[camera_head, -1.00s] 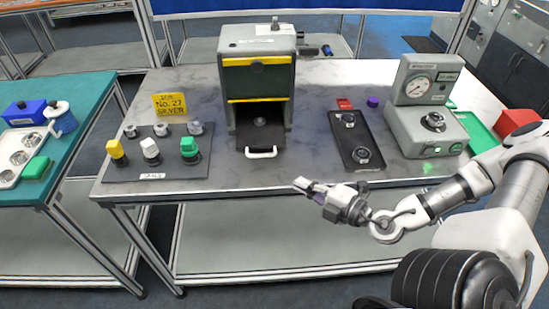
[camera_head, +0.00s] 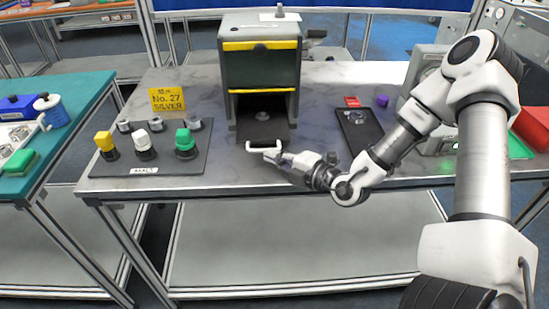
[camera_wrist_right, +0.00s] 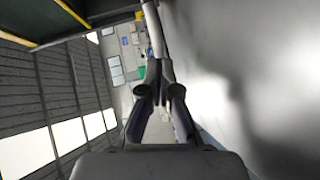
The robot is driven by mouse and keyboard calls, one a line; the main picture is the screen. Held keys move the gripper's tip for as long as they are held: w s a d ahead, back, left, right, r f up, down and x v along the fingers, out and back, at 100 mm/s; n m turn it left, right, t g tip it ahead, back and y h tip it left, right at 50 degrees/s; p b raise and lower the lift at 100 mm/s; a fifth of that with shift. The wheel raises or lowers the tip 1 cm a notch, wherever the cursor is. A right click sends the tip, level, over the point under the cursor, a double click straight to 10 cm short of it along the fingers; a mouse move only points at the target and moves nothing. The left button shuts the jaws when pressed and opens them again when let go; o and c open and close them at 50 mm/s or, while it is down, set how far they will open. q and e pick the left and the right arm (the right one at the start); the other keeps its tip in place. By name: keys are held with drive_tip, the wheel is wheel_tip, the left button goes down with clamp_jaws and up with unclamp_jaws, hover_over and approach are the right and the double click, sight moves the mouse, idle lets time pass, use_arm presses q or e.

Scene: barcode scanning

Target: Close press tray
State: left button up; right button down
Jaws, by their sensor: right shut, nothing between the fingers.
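The press (camera_head: 260,68) is a grey box with yellow bars at the back middle of the table. Its black tray (camera_head: 262,128) sticks out of the lower opening toward me, with a small round metal piece on it. The tray's white handle (camera_head: 264,148) is at the front. My right gripper (camera_head: 272,157) is shut and empty, with its tips right by the handle's right end; I cannot tell whether they touch. In the right wrist view the shut fingers (camera_wrist_right: 160,75) show, with the white handle (camera_wrist_right: 153,30) just beyond the tips. My left gripper is not in view.
A dark mat (camera_head: 150,160) with yellow, white and green knobs lies left of the press. A black tray (camera_head: 360,130) and a grey gauge box (camera_head: 428,90) stand to the right, partly behind my right arm. A yellow sign (camera_head: 167,99) stands at the back left.

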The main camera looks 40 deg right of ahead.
sight(271, 136)
drive_tip(key=shift+w, duration=0.15)
drive_tip(key=w+d, duration=0.1)
drive_tip(key=w, duration=0.1)
drive_tip(key=w+d+b, duration=0.1)
drive_tip(key=w, duration=0.1)
drive_tip(key=w+d+b, duration=0.1)
drive_tip(key=w, duration=0.1)
drive_tip(key=shift+w+d+f, duration=0.1)
drive_tip(key=shift+d+f, duration=0.1)
drive_tip(key=shift+d, duration=0.2)
drive_tip(key=shift+w+d+r, duration=0.1)
drive_tip(key=shift+d+r, duration=0.05)
drive_tip(key=shift+r, duration=0.25)
